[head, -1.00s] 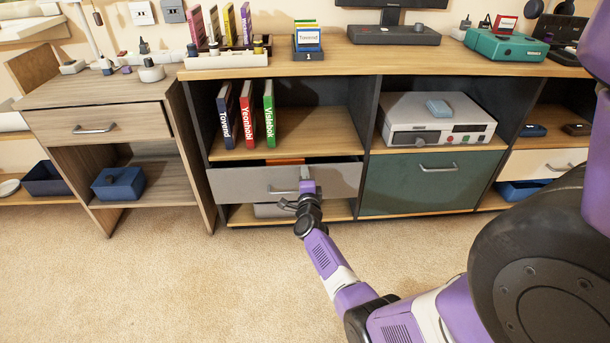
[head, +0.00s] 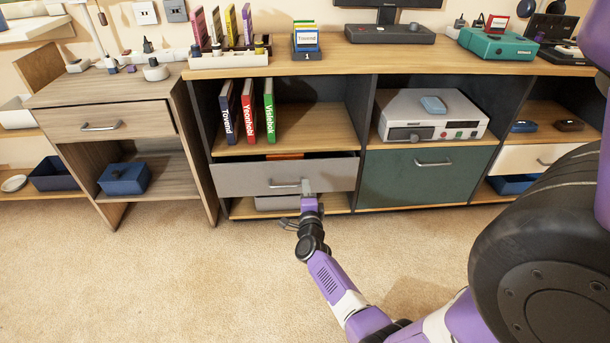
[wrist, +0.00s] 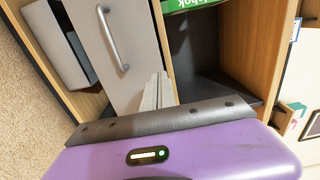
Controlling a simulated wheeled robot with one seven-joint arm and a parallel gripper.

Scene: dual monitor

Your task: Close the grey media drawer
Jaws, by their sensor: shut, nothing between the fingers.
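The grey drawer (head: 235,180) is in the lower middle-left bay of the long cabinet, under the shelf with books. It stands slightly out, with a dark gap and a bit of orange showing above its front. Its bar handle (head: 285,185) is near the middle of the front. My gripper (head: 307,187) is shut and empty at the drawer front, just right of the handle. In the wrist view, the shut fingers (wrist: 157,90) lie against or very near the grey front (wrist: 120,75), beside the handle (wrist: 112,40); contact cannot be told for certain.
A grey box (head: 277,203) sits on the bottom shelf under the drawer. A green drawer front (head: 405,185) adjoins on the right. A wooden side table (head: 100,122) stands on the left. Carpet (head: 150,270) in front is clear.

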